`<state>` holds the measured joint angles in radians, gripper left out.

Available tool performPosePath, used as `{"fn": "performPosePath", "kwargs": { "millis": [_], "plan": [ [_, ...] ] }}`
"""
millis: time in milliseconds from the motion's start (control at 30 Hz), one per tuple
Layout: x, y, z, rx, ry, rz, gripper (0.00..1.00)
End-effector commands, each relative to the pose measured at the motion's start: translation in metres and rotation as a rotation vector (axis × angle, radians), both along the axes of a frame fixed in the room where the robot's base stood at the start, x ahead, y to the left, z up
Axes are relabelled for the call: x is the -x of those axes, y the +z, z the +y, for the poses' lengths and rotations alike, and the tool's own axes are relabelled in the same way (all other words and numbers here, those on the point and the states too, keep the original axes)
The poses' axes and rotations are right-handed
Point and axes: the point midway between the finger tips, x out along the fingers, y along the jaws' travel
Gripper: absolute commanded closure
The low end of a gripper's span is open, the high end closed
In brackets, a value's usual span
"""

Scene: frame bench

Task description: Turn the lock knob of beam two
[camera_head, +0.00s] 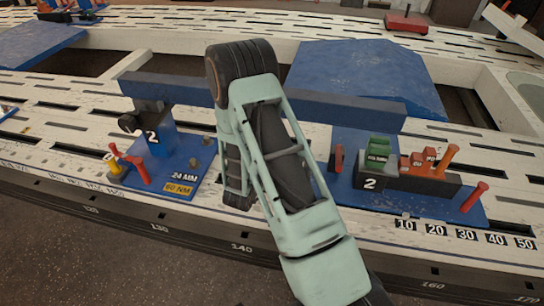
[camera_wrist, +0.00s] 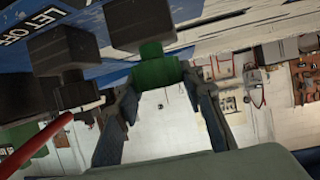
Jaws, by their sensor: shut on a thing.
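Beam two (camera_head: 345,108) is a dark blue bar between two blue stations, each marked 2. In the wrist view my gripper (camera_wrist: 161,77) has its fingers on either side of a green knob (camera_wrist: 152,50) and is shut on it. The green knob sits below a dark block (camera_wrist: 140,22). I cannot tell for certain that it is the lock knob, nor how far it is turned.
The left station (camera_head: 160,165) carries a red lever (camera_head: 134,168) and a 24 MM / 60 NM label. The right station (camera_head: 345,203) carries green blocks (camera_head: 377,152) and orange-red pegs. A red rod (camera_wrist: 35,146) lies left of my fingers in the wrist view.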

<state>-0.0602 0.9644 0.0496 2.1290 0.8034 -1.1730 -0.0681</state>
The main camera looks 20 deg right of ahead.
Motion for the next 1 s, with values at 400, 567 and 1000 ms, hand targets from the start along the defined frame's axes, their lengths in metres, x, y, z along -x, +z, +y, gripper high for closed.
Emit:
{"fn": "performPosePath", "kwargs": {
  "millis": [400,567,1000],
  "plan": [
    [-0.0018,0.0002,0.0031,-0.004,-0.350,-0.001,0.88],
    [-0.0019,-0.0009,0.0029,-0.006,-0.498,-0.001,0.88],
    [-0.0006,-0.0037,0.0011,-0.006,-0.859,0.001,0.88]
  ]
}}
